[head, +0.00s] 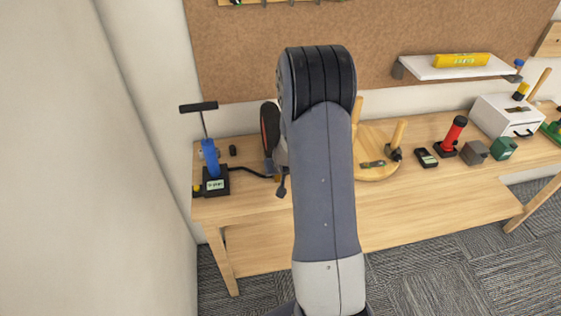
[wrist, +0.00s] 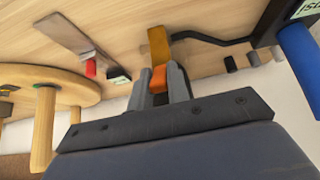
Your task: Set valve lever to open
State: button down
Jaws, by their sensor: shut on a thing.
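My gripper (wrist: 160,84) shows in the wrist view with its two grey fingers closed on the sides of a short orange piece, which looks like the grip of the valve lever (wrist: 158,77). A brass-yellow part (wrist: 159,47) lies just beyond the fingertips, and a black hose (wrist: 212,41) runs to it. The lever's far end and pivot are partly hidden by the fingers, so I cannot tell its exact angle. In the head view my arm covers most of the valve.
A blue hand pump (head: 211,160) stands at the bench's left end. A round wooden board (head: 376,173) with pegs sits right of my arm; in the wrist view its edge (wrist: 75,88) is close left of the gripper. A grey metal plate (wrist: 72,36) with a red piece (wrist: 91,69) is nearby.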

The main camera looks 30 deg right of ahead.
jog(key=shift+w+d+r+g+y, duration=0.2)
jog(key=shift+g+y, duration=0.1)
jog(key=shift+g, duration=0.2)
dwell(0.5)
jog(key=c, duration=1.4)
grip_release()
jog(key=shift+f, duration=0.1)
jog(key=shift+o, duration=0.2)
jog(key=shift+a, duration=0.1)
jog(key=b+v, duration=0.1)
jog(key=v, duration=1)
jog(key=shift+b, duration=0.35)
jog(key=shift+w+f, duration=0.1)
jog(key=shift+f, duration=0.1)
jog(key=shift+p+x, duration=1.1)
jog(key=shift+x, duration=4.2)
jog(key=shift+r, duration=0.2)
